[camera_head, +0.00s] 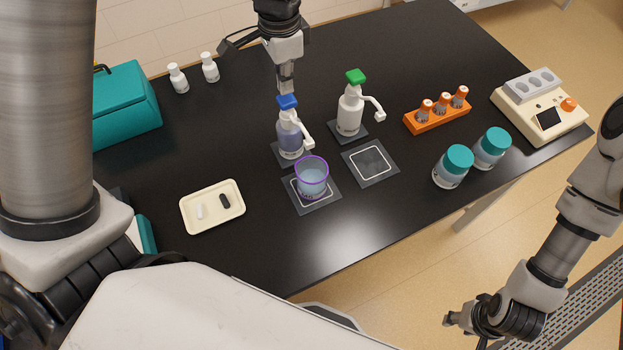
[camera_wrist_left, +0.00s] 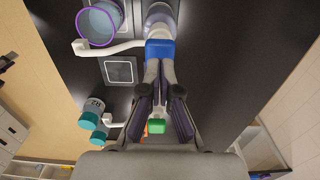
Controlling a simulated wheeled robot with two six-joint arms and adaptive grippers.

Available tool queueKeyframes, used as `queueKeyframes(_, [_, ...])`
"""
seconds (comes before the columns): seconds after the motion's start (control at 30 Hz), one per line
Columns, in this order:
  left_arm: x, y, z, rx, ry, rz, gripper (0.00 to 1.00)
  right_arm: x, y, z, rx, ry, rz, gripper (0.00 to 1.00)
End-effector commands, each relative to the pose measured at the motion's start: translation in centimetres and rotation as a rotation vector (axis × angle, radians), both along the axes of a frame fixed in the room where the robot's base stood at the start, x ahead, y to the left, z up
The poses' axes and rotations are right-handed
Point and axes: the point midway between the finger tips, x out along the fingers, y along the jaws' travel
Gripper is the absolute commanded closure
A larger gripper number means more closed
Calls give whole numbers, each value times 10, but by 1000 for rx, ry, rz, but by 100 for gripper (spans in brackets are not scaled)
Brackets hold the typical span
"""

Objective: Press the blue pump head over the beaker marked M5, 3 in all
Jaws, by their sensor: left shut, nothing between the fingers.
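The blue pump head (camera_head: 287,102) tops a bottle of bluish liquid (camera_head: 290,137) on a dark mat. Its white spout reaches toward a purple-rimmed beaker (camera_head: 312,180), which holds some pale blue liquid on a square-marked pad. I cannot read any M5 marking. My left gripper (camera_head: 286,88) points down, shut and empty, just above the blue head; whether it touches cannot be told. In the left wrist view the blue head (camera_wrist_left: 160,50) lies at the fingertips (camera_wrist_left: 160,68), and the beaker (camera_wrist_left: 100,22) is at upper left. My right gripper (camera_head: 468,322) hangs low, off the table's front edge.
A green-headed pump bottle (camera_head: 350,108) stands close by on the right, with an empty marked pad (camera_head: 370,163) before it. An orange rack (camera_head: 437,120), teal-capped jars (camera_head: 453,168), a cream tray (camera_head: 212,207) and a teal box (camera_head: 125,103) stand around. The front middle is clear.

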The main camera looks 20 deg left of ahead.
Motion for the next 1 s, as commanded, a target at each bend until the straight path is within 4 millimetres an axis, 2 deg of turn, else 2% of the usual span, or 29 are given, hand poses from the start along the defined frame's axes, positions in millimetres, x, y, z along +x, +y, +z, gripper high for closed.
queueKeyframes(0.27, [0, 0, -2, 0, 0, 0, 100, 0, 0, -1, 0, 0, 0, 60])
queueKeyframes(1.0, [0, 0, -28, 0, 1, 0, 100, 0, 0, -12, 0, 0, 0, 60])
